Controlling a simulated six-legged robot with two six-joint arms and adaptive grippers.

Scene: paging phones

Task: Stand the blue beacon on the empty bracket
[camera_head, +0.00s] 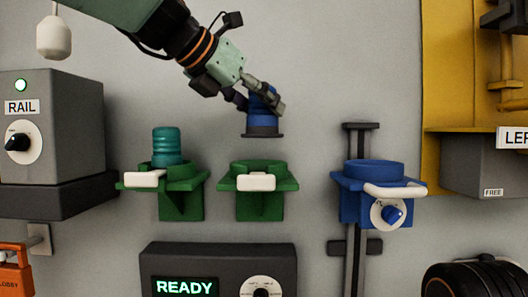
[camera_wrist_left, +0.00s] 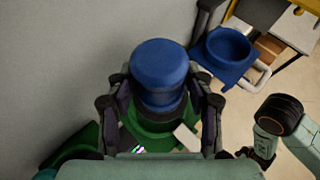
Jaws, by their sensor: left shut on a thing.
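The blue beacon (camera_head: 262,122) is upright, with a wide dark base flange. My left gripper (camera_head: 264,100) is shut on its upper part and holds it in the air. The empty green bracket (camera_head: 258,200) is just below the beacon, with a visible gap between the beacon's base and the bracket's ring. In the left wrist view the beacon (camera_wrist_left: 160,75) sits between the fingers, and the green bracket (camera_wrist_left: 150,138) shows beneath it, partly hidden.
A teal beacon (camera_head: 167,146) stands in the green bracket (camera_head: 181,205) to the left. An empty blue holder (camera_head: 367,205) with a white handle and dial is on a dark rail at right. A READY box (camera_head: 220,256) is below. The grey RAIL box (camera_head: 75,110) is at left.

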